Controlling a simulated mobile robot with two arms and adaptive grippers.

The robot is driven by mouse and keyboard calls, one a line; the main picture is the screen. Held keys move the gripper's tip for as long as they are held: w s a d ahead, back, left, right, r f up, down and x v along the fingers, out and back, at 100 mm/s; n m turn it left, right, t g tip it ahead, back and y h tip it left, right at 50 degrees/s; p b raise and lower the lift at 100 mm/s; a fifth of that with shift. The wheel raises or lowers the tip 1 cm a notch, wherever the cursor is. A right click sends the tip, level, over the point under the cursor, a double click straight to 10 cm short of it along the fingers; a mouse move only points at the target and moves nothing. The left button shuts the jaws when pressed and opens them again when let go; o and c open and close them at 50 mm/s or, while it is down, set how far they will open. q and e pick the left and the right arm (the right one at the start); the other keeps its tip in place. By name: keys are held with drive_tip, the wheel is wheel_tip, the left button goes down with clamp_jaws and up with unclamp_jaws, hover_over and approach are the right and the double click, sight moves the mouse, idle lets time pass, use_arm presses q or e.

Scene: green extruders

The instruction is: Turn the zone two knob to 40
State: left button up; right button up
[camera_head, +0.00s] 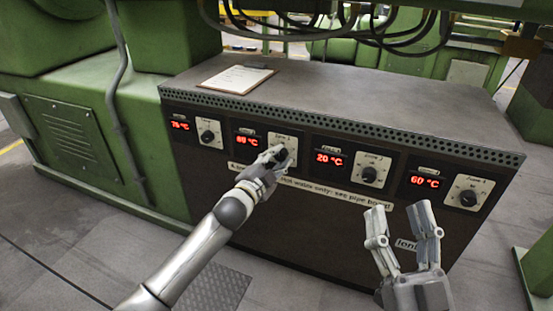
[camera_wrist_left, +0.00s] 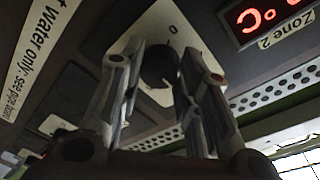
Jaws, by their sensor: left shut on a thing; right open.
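A row of black knobs on white plates, each with a red display to its left, runs along the dark cabinet front (camera_head: 300,225).
Other knobs stand at far left (camera_head: 208,134) and far right (camera_head: 467,197). A clipboard (camera_head: 238,78) lies on the cabinet top. Cables (camera_head: 370,25) hang above the back. Green machinery (camera_head: 85,130) borders the left.

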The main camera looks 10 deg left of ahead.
use_arm(q)
drive_tip(key=n+p, duration=0.1)
drive_tip(key=n, duration=0.1)
drive_tip(key=shift+n+p, duration=0.3)
drive_tip(key=shift+p, duration=0.05)
drive_tip(key=shift+n+p, duration=0.75)
drive_tip(key=shift+n, duration=0.45)
use_arm(e)
wheel_tip(320, 180, down, 13)
drive_tip(key=w+d+g+h, duration=0.2)
drive_tip(key=g+h, duration=0.1)
drive_tip(key=g, duration=0.5)
use_arm(q)
drive_tip(key=n+p, duration=0.1)
drive_tip(key=n, duration=0.1)
drive_tip(key=shift+n+t, duration=0.3)
drive_tip(key=n+p, duration=0.1)
drive_tip(key=n, duration=0.2)
drive_tip(key=shift+d+f+t+p, duration=0.1)
drive_tip(key=shift+f+t+p, duration=0.05)
drive_tip(key=shift+t+p, duration=0.2)
drive_tip(key=shift+n+y, duration=0.3)
drive_tip(key=shift+n, duration=0.4)
use_arm(e)
drive_tip(key=s+d+f+g+h, duration=0.2)
drive_tip(key=s+d+f+g, duration=0.1)
drive_tip(key=s+f+g, duration=0.5)
drive_tip(key=shift+s+d+f+m+g, duration=0.3)
drive_tip(key=shift+s+d+f+m, duration=0.1)
drive_tip(key=shift+s+f, duration=1.05)
